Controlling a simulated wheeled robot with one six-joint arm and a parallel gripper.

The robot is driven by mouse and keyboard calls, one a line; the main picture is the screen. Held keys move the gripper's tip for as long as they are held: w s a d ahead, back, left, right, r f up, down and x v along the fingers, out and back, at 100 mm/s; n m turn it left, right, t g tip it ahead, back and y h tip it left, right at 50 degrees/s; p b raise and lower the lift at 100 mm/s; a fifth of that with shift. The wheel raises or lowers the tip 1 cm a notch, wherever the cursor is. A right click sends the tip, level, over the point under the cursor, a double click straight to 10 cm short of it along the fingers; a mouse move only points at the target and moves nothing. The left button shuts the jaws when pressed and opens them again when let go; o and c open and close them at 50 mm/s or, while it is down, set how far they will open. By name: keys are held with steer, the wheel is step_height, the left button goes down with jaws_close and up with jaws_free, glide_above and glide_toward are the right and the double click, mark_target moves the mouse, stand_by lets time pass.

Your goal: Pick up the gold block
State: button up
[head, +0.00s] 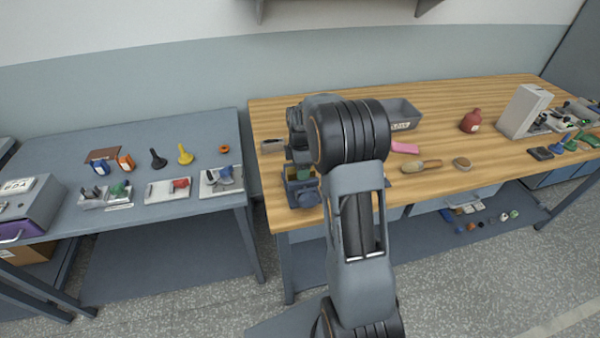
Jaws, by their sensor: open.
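My gripper (300,164) hangs over the left end of the wooden bench, partly hidden by my own arm. It is open. Just below it a small blue tray (303,196) stands near the bench's front left edge. Small yellowish patches show in or by this tray, right under my gripper. I cannot tell whether they are the gold block, and no gold block shows clearly elsewhere. I cannot tell whether my gripper touches anything there.
The wooden bench (440,120) holds a grey bin (402,114), a pink block (405,148), a brush (421,167), a red bottle (470,121) and a white box (524,110). A lower grey-blue table (60,150) with several small items stands left, across a gap.

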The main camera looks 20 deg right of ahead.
steer(key=shift+f, duration=0.25)
steer(key=shift+c, duration=0.2)
jaws_close()
stand_by(0.3)
steer(key=shift+w+r, duration=0.1)
steer(key=shift+r, duration=0.1)
